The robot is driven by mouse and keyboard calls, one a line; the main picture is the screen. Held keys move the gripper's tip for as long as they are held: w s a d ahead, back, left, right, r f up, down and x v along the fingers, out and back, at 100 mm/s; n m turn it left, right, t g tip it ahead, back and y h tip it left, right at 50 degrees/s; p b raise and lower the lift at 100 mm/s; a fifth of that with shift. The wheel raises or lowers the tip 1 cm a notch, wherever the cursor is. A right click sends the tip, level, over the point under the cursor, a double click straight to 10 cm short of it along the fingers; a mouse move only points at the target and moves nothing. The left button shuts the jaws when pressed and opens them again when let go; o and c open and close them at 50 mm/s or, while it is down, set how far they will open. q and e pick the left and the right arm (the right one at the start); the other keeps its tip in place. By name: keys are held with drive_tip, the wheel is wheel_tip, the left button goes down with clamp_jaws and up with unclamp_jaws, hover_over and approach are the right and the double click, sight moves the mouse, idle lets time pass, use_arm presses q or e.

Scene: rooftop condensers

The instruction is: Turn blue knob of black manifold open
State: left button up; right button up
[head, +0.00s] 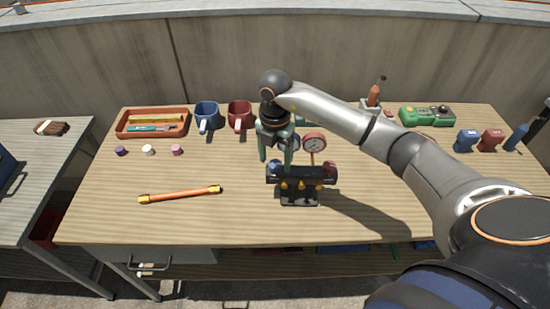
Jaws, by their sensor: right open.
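The black manifold (300,198) stands on the wooden table, with yellow fittings along its front and a red-rimmed gauge (314,143) above it. Its blue knob (273,167) is at the left end, and a dark red knob (330,172) is at the right end. My right gripper (275,160) reaches down from above at the left end of the manifold. It is open, with its green fingers close to the blue knob. I cannot tell whether they touch it. Part of a blue gauge is hidden behind the gripper. My left gripper is not in view.
An orange rod (180,194) lies at the front left. A green device (427,116) is at the back right. The table's front left is mostly clear.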

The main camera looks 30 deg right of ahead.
drive_tip(key=shift+f, duration=0.35)
drive_tip(key=shift+c, duration=0.3)
clamp_jaws()
